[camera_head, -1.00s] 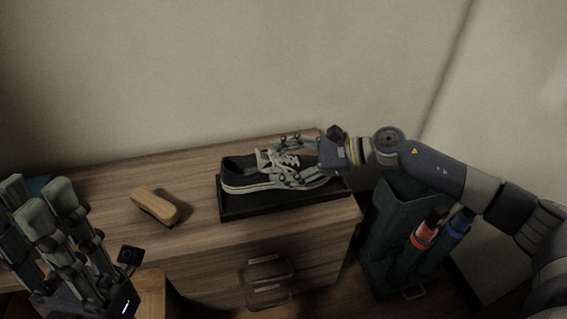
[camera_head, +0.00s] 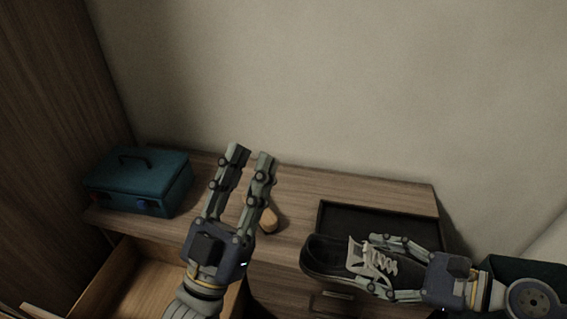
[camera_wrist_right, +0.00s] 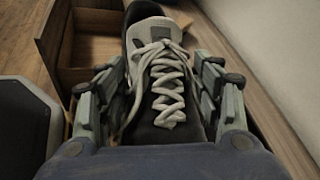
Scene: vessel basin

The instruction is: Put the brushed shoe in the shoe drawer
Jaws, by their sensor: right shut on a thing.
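The dark shoe with pale laces (camera_head: 325,256) is gripped across its middle by my right gripper (camera_head: 392,268). The shoe is held in front of the black tray, and it fills the middle of the right wrist view (camera_wrist_right: 168,95) between the two fingers. An open wooden drawer (camera_head: 150,292) is at the lower left, with bare floor where it shows; part of it is also in the right wrist view (camera_wrist_right: 90,75). My left gripper (camera_head: 251,160) has its fingers apart and empty, above the dresser top between drawer and shoe.
The empty black tray (camera_head: 375,222) lies on the dresser's right side. A wooden brush (camera_head: 270,219) is partly hidden behind my left gripper. A teal box (camera_head: 138,180) stands at the dresser's left end. A closed drawer handle (camera_head: 333,298) shows on the front.

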